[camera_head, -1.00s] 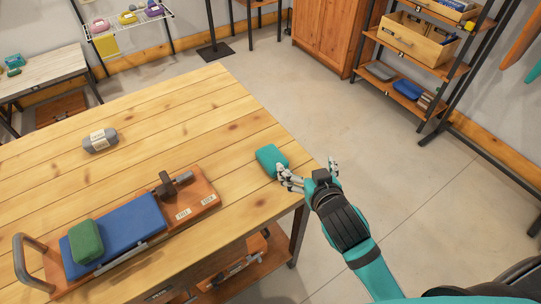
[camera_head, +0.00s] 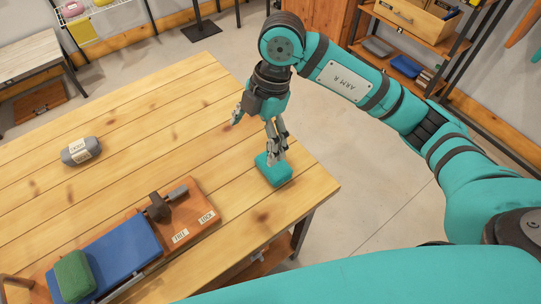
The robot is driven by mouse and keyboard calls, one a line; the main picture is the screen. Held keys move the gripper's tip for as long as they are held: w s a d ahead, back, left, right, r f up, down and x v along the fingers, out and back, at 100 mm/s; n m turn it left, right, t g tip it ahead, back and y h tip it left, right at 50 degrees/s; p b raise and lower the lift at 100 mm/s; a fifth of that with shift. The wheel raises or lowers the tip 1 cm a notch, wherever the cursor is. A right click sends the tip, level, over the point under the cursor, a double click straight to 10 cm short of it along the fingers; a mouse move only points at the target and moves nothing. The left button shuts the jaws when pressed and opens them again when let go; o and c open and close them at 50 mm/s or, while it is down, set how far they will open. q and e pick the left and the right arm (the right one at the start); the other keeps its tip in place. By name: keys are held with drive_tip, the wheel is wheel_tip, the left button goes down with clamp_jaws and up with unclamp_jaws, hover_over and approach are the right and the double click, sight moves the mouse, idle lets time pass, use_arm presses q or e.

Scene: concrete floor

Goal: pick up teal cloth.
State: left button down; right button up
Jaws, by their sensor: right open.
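The teal cloth (camera_head: 273,171) is a folded block near the right edge of the wooden table (camera_head: 110,175). My right gripper (camera_head: 256,138) is above and behind it, pointing down, with its fingers spread. One finger reaches down to the cloth's top and overlaps it in the view; I cannot tell whether it touches. The other finger is off to the left, over the table. The gripper is open and the cloth rests on the table. My left gripper is not in view.
A grey roll (camera_head: 81,151) lies farther left. The table between the roll and the teal cloth is bare.

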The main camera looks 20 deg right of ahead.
drive_tip(key=w+d+m+h, duration=0.2)
drive_tip(key=d+h, duration=0.1)
drive_tip(key=d, duration=0.3)
drive_tip(key=p, duration=0.2)
hover_over(274, 167)
drive_tip(key=w+d, duration=0.1)
drive_tip(key=shift+t, duration=0.3)
drive_tip(key=f, duration=1)
drive_tip(key=shift+w+d+f, duration=0.1)
drive_tip(key=shift+w+f, duration=0.05)
drive_tip(key=shift+w, duration=0.05)
drive_tip(key=f, duration=0.1)
drive_tip(key=f+p, duration=0.1)
drive_tip(key=f, duration=0.1)
drive_tip(key=a+f+p, duration=0.1)
drive_tip(key=f, duration=0.1)
drive_tip(key=shift+s+f, duration=0.15)
drive_tip(key=shift+s, duration=0.1)
drive_tip(key=shift+f, duration=0.35)
drive_tip(key=shift+c, duration=0.4)
drive_tip(key=c, duration=0.7)
